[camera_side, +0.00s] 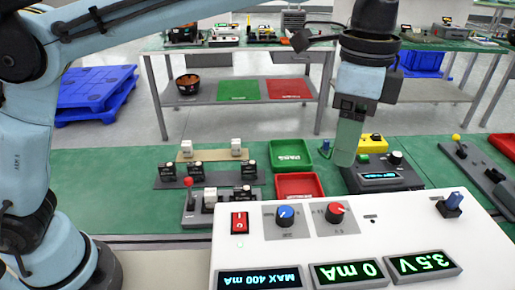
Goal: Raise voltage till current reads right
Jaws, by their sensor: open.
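The white power supply box (400,222) fills the lower right. Its displays read 3.5V on the voltage display (424,264), 0 mA on the current display (350,273) and MAX 400 mA on the limit display (258,281). A blue knob (286,215) and a red knob (336,212) sit on grey plates on its top. A red rocker switch (239,222) is at the left, and a blue-capped lever (452,203) at the right. My gripper (346,158) points down beyond the box, above the bench, open and apart from the knobs.
A dark instrument (382,177) stands behind the box, close to my gripper. A green tray (292,154), a red tray (299,185) and small switch fixtures (207,172) are on the green bench to the left. Further benches stand behind.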

